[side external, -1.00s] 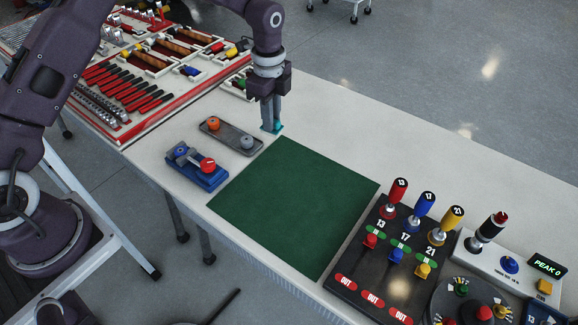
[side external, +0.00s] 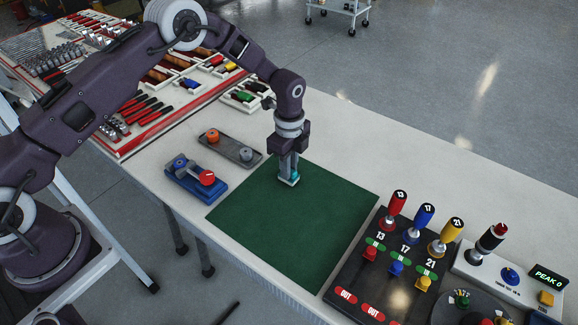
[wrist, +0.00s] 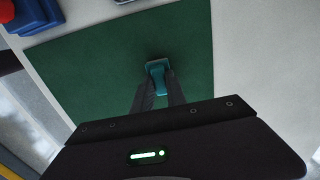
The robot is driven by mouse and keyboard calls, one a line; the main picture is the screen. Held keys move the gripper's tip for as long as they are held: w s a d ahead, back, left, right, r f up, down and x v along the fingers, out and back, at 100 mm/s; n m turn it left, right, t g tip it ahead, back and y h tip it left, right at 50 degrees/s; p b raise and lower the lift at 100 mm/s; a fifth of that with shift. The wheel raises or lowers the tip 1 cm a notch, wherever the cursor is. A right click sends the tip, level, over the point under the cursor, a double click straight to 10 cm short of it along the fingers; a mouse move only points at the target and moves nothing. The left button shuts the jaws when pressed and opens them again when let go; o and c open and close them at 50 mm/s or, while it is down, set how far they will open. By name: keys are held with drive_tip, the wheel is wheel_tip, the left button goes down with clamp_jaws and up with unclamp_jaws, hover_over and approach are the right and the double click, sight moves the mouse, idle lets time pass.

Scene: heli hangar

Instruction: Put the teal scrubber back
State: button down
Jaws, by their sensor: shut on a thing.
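The teal scrubber (side external: 290,180) is between the fingertips of my gripper (side external: 288,172), over the far part of the green mat (side external: 290,225). My gripper is shut on it and points down. In the wrist view the teal scrubber (wrist: 157,67) shows at the tips of my gripper (wrist: 158,78), with the green mat (wrist: 95,70) around it. I cannot tell whether it touches the mat. A grey tray (side external: 232,150) with an orange-topped and a grey knob stands left of the mat.
A blue block with a red knob (side external: 207,178) sits left of the mat. A black board (side external: 385,270) with red, blue and yellow handles stands to the right. Tool trays fill the far left. The table behind the mat is clear.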

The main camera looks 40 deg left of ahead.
drive_tip(key=c, duration=1.3)
unclamp_jaws()
drive_tip(key=shift+f, duration=0.1)
drive_tip(key=shift+c, duration=0.2)
wheel_tip(320, 180, up, 13)
drive_tip(key=s+a+r+n+t, duration=0.1)
drive_tip(key=s+a+r+n, duration=0.1)
drive_tip(key=s+r+n, duration=0.5)
drive_tip(key=s+a+r+t, duration=0.15)
drive_tip(key=s+r, duration=0.25)
drive_tip(key=r, duration=0.6)
drive_tip(key=s+a+r+n+t, duration=0.1)
drive_tip(key=s+n, duration=0.4)
drive_tip(key=s, duration=0.6)
drive_tip(key=s+a+r+n+t, duration=0.1)
drive_tip(key=s+a+n+t, duration=0.1)
drive_tip(key=s+n, duration=0.4)
drive_tip(key=s, duration=0.5)
drive_tip(key=shift+s+r, duration=0.4)
